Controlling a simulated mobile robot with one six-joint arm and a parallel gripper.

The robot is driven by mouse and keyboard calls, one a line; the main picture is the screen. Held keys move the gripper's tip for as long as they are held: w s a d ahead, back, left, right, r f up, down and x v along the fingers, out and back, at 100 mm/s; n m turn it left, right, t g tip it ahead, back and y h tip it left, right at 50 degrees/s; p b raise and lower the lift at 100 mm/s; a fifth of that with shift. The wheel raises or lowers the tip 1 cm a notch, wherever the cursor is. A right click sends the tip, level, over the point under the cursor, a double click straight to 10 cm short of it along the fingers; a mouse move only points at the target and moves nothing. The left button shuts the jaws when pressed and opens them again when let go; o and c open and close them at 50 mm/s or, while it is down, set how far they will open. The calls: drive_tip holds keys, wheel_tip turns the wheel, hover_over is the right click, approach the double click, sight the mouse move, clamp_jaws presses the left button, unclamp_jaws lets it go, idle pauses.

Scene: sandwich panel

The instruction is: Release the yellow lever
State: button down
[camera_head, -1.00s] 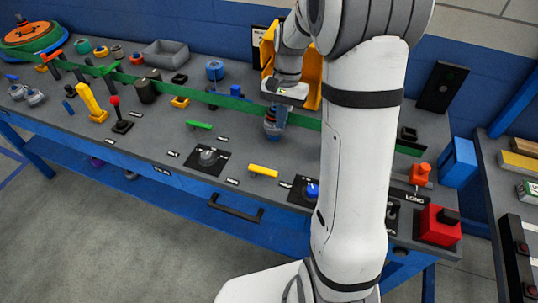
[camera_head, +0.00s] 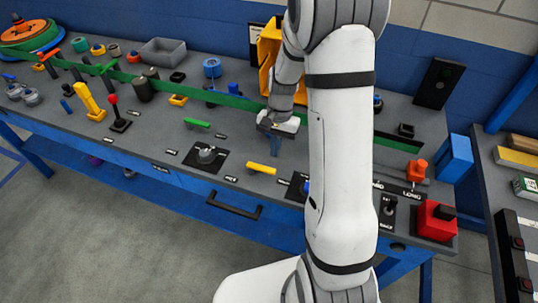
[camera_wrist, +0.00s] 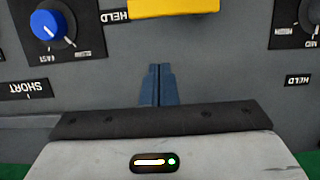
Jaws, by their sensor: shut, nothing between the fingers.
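A short yellow bar handle (camera_head: 262,168) lies flat on the front part of the grey panel. In the wrist view its edge shows at the top (camera_wrist: 187,6), next to a label reading HELD. A taller yellow lever (camera_head: 88,99) stands tilted at the left of the panel; I cannot tell from the pictures which one the task means. My gripper (camera_head: 275,146) is above the panel, behind the short yellow bar and apart from it. Its two blue fingers are together and empty in the wrist view (camera_wrist: 156,76).
A blue knob (camera_wrist: 47,26) sits beside the yellow bar. A green bar (camera_head: 197,123) and a grey knob (camera_head: 206,154) lie to the left. A red box (camera_head: 437,220) and an orange piece (camera_head: 417,170) stand at the right. A yellow holder (camera_head: 267,55) stands behind my arm.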

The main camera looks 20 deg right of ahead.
drive_tip(key=s, duration=0.1)
drive_tip(key=s+a, duration=0.2)
drive_tip(key=shift+r+p, duration=0.25)
drive_tip(key=shift+p, duration=0.05)
drive_tip(key=shift+a+f, duration=0.1)
drive_tip(key=shift+a, duration=0.05)
drive_tip(key=shift+a, duration=0.3)
drive_tip(key=shift+d, duration=0.15)
drive_tip(key=shift+s, duration=0.15)
drive_tip(key=shift+s+d+m, duration=0.1)
drive_tip(key=shift+s+m, duration=0.05)
drive_tip(key=shift+m, duration=0.35)
